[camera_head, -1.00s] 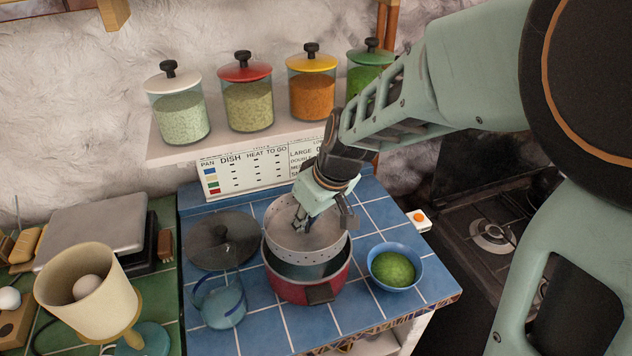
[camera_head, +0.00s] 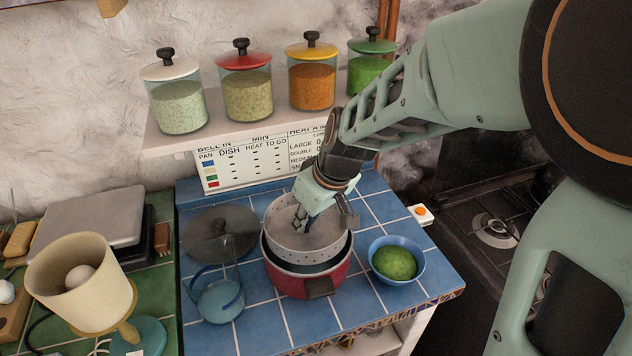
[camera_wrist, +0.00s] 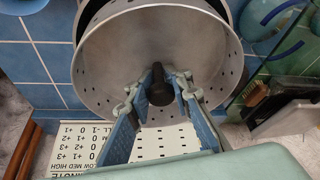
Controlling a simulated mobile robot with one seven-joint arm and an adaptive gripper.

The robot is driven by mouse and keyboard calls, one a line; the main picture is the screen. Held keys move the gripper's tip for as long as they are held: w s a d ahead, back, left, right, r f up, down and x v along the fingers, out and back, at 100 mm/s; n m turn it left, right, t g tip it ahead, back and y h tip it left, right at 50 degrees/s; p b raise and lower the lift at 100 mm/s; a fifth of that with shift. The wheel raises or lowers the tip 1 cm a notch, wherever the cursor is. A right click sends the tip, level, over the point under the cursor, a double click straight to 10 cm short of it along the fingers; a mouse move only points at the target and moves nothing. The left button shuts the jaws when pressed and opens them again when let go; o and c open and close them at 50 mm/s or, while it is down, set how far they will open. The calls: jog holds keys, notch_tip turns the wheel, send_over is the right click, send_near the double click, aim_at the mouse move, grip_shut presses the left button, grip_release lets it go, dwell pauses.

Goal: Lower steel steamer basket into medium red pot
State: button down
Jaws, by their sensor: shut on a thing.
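The steel steamer basket (camera_head: 290,243) is a perforated grey bowl, seen in the head view at the mouth of the red pot (camera_head: 298,284). Its lower part is inside the pot and its rim stands above the pot's rim. My gripper (camera_head: 303,222) reaches down into the basket from above. In the wrist view, my gripper (camera_wrist: 160,88) is shut on the basket's dark central knob (camera_wrist: 160,92), with the basket's inside wall (camera_wrist: 110,60) around it. The basket hides most of the pot's inside.
Several jars (camera_head: 249,95) line the shelf behind. A stove (camera_head: 497,229) is at the right.

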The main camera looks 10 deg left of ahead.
aim_at(308, 230)
jog(key=shift+f, duration=0.1)
jog(key=shift+f+b, duration=1.9)
jog(key=shift+b, duration=0.2)
jog(key=shift+f, duration=0.1)
jog(key=shift+f+b, duration=1.3)
jog(key=shift+b, duration=0.05)
jog(key=shift+f, duration=0.1)
jog(key=shift+f+b, duration=0.35)
jog(key=shift+b, duration=0.15)
